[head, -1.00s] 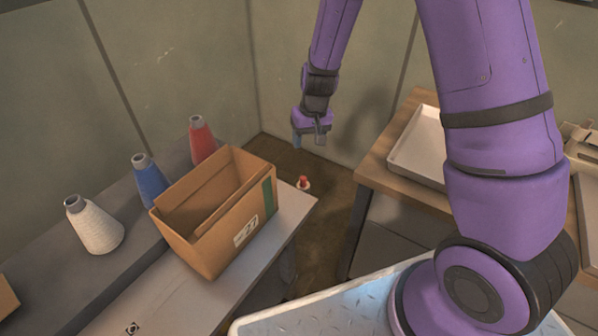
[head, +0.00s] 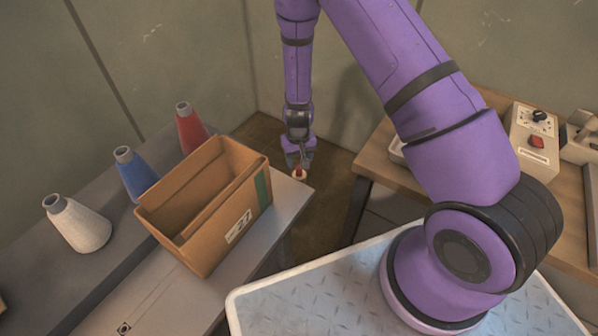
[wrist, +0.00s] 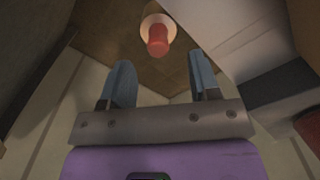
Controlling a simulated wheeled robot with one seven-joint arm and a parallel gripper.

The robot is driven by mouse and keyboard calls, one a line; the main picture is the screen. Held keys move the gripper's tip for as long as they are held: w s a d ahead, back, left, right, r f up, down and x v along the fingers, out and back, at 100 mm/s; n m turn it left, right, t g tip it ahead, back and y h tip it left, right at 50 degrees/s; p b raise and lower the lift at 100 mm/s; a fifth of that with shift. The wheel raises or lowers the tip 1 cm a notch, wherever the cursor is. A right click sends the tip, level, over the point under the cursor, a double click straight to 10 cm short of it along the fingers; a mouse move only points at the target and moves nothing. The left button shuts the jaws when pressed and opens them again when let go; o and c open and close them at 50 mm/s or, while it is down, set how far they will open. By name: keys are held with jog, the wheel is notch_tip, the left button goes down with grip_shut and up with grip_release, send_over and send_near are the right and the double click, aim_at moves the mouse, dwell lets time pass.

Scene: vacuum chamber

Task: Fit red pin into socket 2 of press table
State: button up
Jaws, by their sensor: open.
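My gripper (head: 299,160) points down over the pin, open and empty. In the wrist view the red pin (wrist: 158,42) shows just beyond the gap between the two fingertips (wrist: 160,64), apart from both. I cannot make out socket 2 or say for sure which table is the press table.
An open cardboard box (head: 207,213) stands on the grey table, left of my gripper. Red (head: 191,130), blue (head: 135,174) and white (head: 78,226) cones stand behind it. A wooden table (head: 372,160) at the right carries a control box with a red button (head: 532,140).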

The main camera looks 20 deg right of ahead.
aim_at(299, 168)
jog(key=shift+w+d+f, duration=0.1)
jog(key=shift+f, duration=1.25)
jog(key=shift+w+d+f, duration=0.1)
jog(key=shift+f, duration=1.25)
jog(key=shift+c, duration=0.4)
jog(key=shift+a, duration=0.1)
jog(key=c, duration=0.9)
